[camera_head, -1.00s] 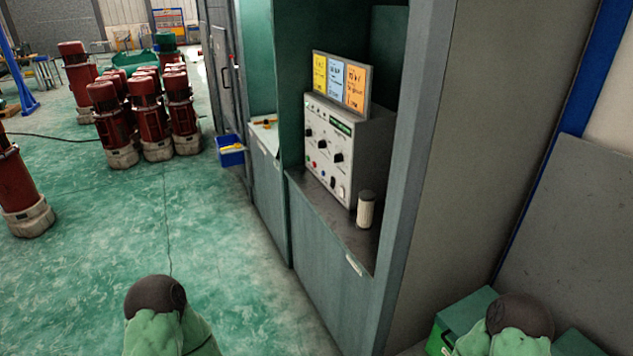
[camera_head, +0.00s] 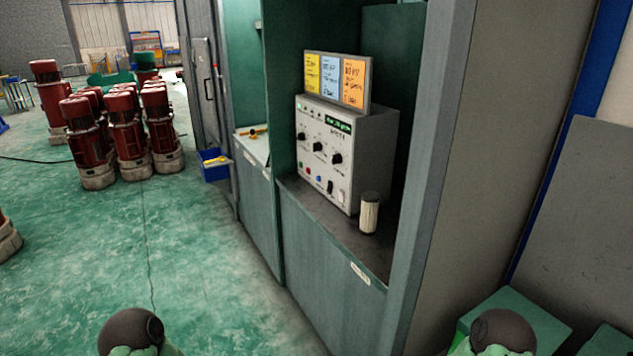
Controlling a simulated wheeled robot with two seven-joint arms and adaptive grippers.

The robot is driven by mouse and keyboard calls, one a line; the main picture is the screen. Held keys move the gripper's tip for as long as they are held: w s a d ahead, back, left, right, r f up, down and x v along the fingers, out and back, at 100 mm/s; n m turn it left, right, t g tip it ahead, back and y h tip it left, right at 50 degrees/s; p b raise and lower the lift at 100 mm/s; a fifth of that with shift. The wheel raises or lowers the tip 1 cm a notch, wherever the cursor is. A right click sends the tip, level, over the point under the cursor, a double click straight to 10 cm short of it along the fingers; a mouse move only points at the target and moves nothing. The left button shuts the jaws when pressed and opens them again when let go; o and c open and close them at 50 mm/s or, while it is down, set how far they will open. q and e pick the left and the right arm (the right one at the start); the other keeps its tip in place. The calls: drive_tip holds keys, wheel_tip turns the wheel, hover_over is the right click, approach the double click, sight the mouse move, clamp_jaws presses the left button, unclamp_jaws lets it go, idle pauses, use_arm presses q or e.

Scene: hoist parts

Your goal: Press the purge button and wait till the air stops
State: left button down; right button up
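A light grey control box (camera_head: 341,155) stands on the dark counter of a green-grey cabinet, right of the middle. Its front has several black knobs, a small green display (camera_head: 338,124), a red button (camera_head: 307,171), a blue button (camera_head: 318,178) and a black switch (camera_head: 330,187). The labels are too small to read, so I cannot tell which is the purge button. Only rounded dark and green parts of my two arms show at the bottom edge, well apart from the box. Neither gripper is in view.
A white cylinder with a dark top (camera_head: 369,212) stands on the counter right of the box. Yellow, blue and orange cards (camera_head: 337,80) stand above the box. A blue bin (camera_head: 214,165) and several red hoist units (camera_head: 128,135) stand at left. Green floor is clear before the cabinet.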

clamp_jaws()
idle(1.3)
